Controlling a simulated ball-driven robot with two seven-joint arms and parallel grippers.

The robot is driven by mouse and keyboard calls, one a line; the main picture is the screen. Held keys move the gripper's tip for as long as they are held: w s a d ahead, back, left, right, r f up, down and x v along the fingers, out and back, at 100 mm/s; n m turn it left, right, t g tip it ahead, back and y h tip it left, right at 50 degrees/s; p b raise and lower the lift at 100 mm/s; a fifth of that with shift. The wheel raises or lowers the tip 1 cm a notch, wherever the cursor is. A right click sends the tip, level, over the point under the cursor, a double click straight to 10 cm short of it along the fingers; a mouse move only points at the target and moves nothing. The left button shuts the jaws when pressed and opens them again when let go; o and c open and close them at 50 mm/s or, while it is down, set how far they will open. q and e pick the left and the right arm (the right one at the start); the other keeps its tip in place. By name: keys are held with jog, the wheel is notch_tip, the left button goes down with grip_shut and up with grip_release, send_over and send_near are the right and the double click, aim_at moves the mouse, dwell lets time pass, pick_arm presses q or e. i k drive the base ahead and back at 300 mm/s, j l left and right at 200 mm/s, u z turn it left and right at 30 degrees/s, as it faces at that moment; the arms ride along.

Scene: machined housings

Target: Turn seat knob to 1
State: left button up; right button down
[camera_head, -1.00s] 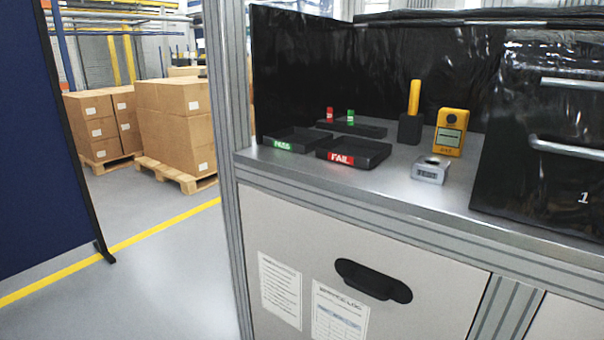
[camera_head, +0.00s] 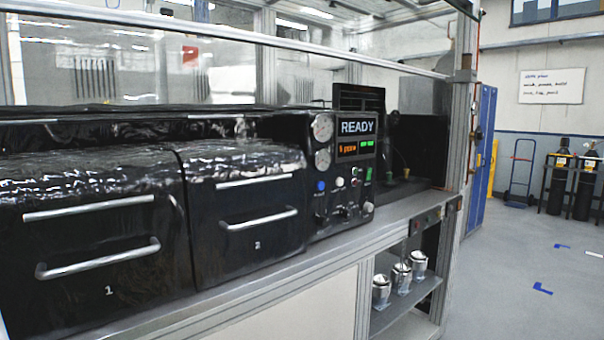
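A dark control panel (camera_head: 340,165) stands right of two black drawer-like units in the head view. It carries a READY display (camera_head: 357,127), two round gauges, several coloured buttons and small knobs (camera_head: 345,210) low on its face. The labels are too small to read, so I cannot tell which knob is the seat knob or where it points. Neither of my grippers is in view.
Unit 1 (camera_head: 100,220) and unit 2 (camera_head: 250,205) have bar handles sticking out. A metal bench edge (camera_head: 300,268) runs along the front. Metal housings (camera_head: 401,277) stand on a lower shelf. Floor (camera_head: 510,270) at the right is mostly clear.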

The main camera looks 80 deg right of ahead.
aim_at(323, 221)
jog(key=z, duration=2.6)
jog(key=i+l+u, duration=0.1)
jog(key=u, duration=0.3)
jog(key=i+l+u, duration=0.1)
jog(key=u, duration=0.3)
jog(key=i+l+u, duration=0.15)
jog(key=l, duration=0.35)
jog(key=i+l+u, duration=0.15)
jog(key=l, duration=0.35)
jog(key=i+l+u, duration=0.15)
jog(key=l, duration=0.35)
jog(key=l+u, duration=0.15)
jog(key=l, duration=0.35)
jog(key=i, duration=0.05)
